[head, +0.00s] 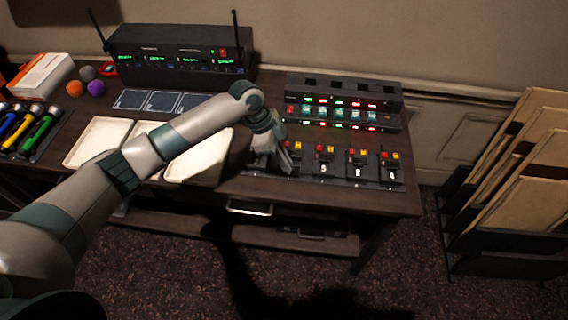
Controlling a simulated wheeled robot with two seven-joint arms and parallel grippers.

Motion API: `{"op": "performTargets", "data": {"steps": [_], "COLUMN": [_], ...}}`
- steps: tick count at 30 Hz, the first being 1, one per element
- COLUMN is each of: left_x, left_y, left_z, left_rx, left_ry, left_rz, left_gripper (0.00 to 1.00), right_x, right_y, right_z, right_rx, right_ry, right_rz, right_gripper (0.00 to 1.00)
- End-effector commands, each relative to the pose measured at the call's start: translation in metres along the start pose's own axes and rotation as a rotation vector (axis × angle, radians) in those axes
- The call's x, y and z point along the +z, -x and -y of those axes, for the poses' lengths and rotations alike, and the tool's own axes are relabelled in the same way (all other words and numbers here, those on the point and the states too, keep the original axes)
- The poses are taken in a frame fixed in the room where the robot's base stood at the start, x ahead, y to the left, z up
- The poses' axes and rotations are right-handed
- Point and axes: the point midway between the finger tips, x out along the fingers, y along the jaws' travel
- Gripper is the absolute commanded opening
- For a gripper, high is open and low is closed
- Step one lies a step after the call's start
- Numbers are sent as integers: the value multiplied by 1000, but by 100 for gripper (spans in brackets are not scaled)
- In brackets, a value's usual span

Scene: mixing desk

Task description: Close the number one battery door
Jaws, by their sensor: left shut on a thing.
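A row of small black units with red and yellow tops stands along the front of the desk. Three carry white digits: one reads 5 (323,168), the middle one (358,171) is too small to read surely, and the right one (392,174) looks like a 4. My left gripper (286,162) is down at the left end of this row, shut on a dark part there. The gripper covers most of that unit, so its digit and door are hidden. I cannot make out a number one in this view. My right gripper is not in view.
A black rack of lit buttons (345,103) stands behind the row. A receiver with antennas (180,50), pale trays (95,143), flashlights (40,133) and coloured balls (96,88) lie to the left. A folder rack (510,180) stands right of the desk.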

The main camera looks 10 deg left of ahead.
Motion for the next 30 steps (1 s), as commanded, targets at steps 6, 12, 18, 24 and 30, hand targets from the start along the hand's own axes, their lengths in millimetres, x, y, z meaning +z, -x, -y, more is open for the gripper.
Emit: {"op": "performTargets", "data": {"steps": [6,12,18,24,30], "left_x": [-1,0,0,-1,-1], "left_y": [-2,-2,-2,0,1], "left_z": [13,22,28,30,30], "left_rx": [139,247,322,359,367], "left_ry": [60,104,135,149,151], "left_rz": [-2,-2,-1,-1,0], "left_gripper": [0,0,0,0,0], "right_x": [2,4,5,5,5], "right_y": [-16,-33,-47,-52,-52], "right_z": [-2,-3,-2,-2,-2], "right_rx": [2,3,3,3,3], "right_ry": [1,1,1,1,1], "right_rz": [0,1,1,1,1], "right_gripper": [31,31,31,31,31]}}
